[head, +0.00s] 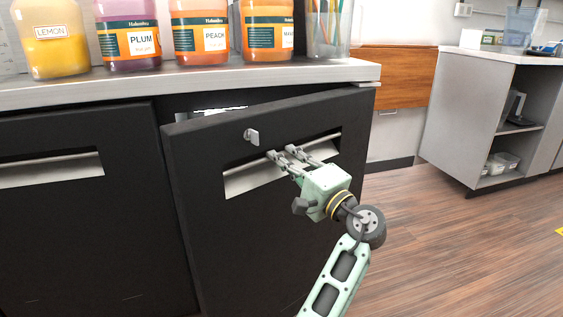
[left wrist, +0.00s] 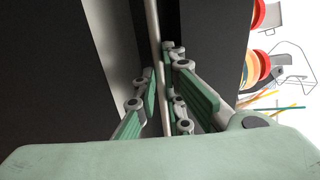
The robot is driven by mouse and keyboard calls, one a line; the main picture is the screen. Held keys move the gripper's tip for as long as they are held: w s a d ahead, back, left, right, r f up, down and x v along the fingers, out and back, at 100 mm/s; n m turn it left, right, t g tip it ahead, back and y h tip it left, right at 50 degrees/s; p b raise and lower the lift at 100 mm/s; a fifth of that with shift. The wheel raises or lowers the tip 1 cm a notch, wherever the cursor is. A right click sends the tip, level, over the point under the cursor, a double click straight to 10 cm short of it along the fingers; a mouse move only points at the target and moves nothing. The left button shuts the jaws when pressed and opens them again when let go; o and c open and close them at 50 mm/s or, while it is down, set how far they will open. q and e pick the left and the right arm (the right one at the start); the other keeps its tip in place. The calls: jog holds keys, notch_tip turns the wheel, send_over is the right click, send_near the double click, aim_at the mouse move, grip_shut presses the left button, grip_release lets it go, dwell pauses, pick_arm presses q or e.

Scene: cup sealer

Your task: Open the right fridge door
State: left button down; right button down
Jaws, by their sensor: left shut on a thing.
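The right fridge door (head: 205,220) is a dark panel, ajar, with its left edge swung out from the counter front and a gap along its top. It has a recessed light handle slot (head: 250,180) and a small grey latch or lock (head: 252,137) above it. My left gripper (head: 282,155) is at the handle slot, shut on the slot's upper lip. In the left wrist view, its green-padded fingers (left wrist: 163,90) lie on both sides of a thin pale edge (left wrist: 155,30). My right gripper is not in view.
The left fridge door (head: 80,230) is shut. Syrup jars, including plum (head: 130,40) and peach (head: 200,35), stand on the counter (head: 180,80) above. Wooden floor (head: 470,250) is clear at the right, before another counter (head: 465,115).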

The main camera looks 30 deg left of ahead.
pick_arm(q)
jog(key=d+g, duration=0.1)
jog(key=d, duration=0.1)
jog(key=s+d+n+g, duration=0.1)
jog(key=d, duration=0.1)
jog(key=shift+n+g+y, duration=0.3)
jog(key=shift+g+y, duration=0.1)
jog(key=c, duration=2.1)
grip_release()
